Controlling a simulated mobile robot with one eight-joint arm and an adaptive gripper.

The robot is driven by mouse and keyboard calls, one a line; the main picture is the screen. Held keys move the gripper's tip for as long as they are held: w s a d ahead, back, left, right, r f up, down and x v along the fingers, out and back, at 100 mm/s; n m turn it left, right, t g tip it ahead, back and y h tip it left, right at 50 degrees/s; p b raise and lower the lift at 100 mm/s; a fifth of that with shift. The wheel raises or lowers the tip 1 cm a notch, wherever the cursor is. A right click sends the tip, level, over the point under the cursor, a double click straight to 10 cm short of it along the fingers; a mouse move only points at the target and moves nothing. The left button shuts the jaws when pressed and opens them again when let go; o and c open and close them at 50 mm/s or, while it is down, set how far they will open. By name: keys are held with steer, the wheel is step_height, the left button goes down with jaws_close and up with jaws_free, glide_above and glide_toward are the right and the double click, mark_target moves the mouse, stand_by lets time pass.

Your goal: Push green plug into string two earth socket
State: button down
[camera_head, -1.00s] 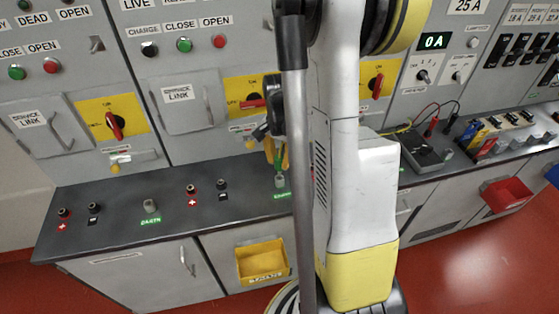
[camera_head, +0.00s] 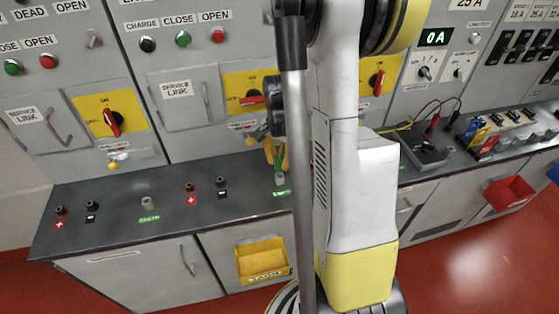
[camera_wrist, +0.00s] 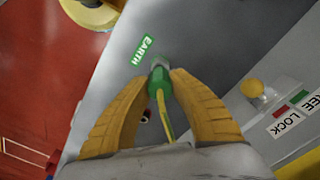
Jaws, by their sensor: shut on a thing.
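My gripper (camera_head: 276,158) is over the bench, its yellow fingers closed around the green plug (camera_wrist: 158,82). In the wrist view my gripper (camera_wrist: 157,78) has one fingertip on each side of the plug. A green-and-yellow lead trails from the plug back between the fingers. The grey earth socket (camera_wrist: 160,62) is directly beyond the plug's front, beside a green EARTH label (camera_wrist: 143,50). In the head view this socket (camera_head: 280,179) is just below the fingertips. The plug looks in line with it and very close or touching; how far it is in is hidden.
Another earth socket (camera_head: 147,203) stands further left on the grey bench (camera_head: 110,217), with red and black terminals around it. A yellow bin (camera_head: 262,260) hangs on the bench front. Panel switches, including a red handle (camera_head: 251,98), are behind my gripper.

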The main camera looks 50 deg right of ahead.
steer(key=shift+f+b, duration=1.35)
steer(key=shift+f, duration=0.3)
steer(key=c, duration=1.2)
jaws_free()
steer(key=shift+r, duration=0.15)
step_height(320, 180, up, 12)
steer(key=shift+f, duration=0.1)
steer(key=s+a+r+n+t+b, duration=0.1)
steer(key=a+n+t, duration=0.1)
steer(key=a+n, duration=0.3)
steer(key=s+a+r+n+t+b, duration=0.1)
steer(key=a+n, duration=0.4)
steer(key=a, duration=0.7)
steer(key=s+a+n+t+b, duration=0.1)
steer(key=s+a+n+t, duration=0.2)
steer(key=a, duration=0.5)
steer(key=shift+s+a+r+n+t, duration=0.2)
steer(key=shift+n+t, duration=0.1)
steer(key=shift+n, duration=0.3)
steer(key=shift+s+a+r+n+t, duration=0.1)
steer(key=shift+r+n+t, duration=0.15)
steer(key=shift+n, duration=0.35)
